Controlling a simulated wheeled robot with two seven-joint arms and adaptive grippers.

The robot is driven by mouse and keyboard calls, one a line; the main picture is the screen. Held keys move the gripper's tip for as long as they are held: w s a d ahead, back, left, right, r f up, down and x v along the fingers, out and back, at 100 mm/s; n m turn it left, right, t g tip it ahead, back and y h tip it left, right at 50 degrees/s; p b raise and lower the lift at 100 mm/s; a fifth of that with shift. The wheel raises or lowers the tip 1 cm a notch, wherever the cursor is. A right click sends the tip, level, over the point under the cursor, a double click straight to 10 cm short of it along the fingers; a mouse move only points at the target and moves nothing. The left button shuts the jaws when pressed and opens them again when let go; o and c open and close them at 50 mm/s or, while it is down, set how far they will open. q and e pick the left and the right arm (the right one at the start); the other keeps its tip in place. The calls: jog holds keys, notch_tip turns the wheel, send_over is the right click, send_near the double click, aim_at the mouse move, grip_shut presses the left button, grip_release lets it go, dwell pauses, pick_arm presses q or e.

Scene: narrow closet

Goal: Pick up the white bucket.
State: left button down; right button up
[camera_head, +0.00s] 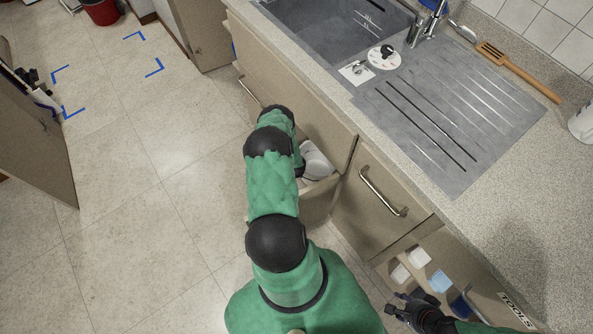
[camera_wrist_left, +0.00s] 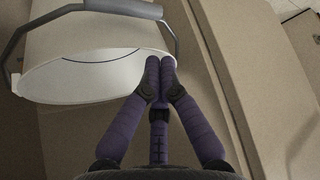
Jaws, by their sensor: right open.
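The white bucket (camera_head: 316,160) shows partly in the head view, low beside the cabinet fronts, with my left arm covering part of it. In the left wrist view the bucket (camera_wrist_left: 95,45) fills the upper left, its open mouth facing the camera and its grey handle (camera_wrist_left: 40,25) arching around it. My left gripper (camera_wrist_left: 160,65) has its purple fingertips together at the right end of the rim, closed on its thin edge. In the head view the left fingers are hidden. My right gripper (camera_head: 398,306) is open and empty beside the tools drawer.
A sink (camera_head: 335,35) and drainer are set in the worktop (camera_head: 510,210) above the cabinets. An open drawer (camera_head: 440,270) holding small items is near my right gripper. A red bucket (camera_head: 100,10) stands far off at top left.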

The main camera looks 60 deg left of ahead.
pick_arm(q)
jog(key=w+a+b, duration=0.1)
jog(key=a, duration=0.1)
jog(key=w+a, duration=0.1)
jog(key=shift+w+a+f+b, duration=0.2)
jog(key=shift+a+b, duration=0.15)
jog(key=shift+s+d+f+b, duration=0.1)
jog(key=shift+d+f+b, duration=0.05)
jog(key=shift+f+b, duration=0.2)
jog(key=shift+f, duration=0.15)
pick_arm(e)
notch_tip(320, 180, down, 3)
jog(key=shift+r, duration=0.2)
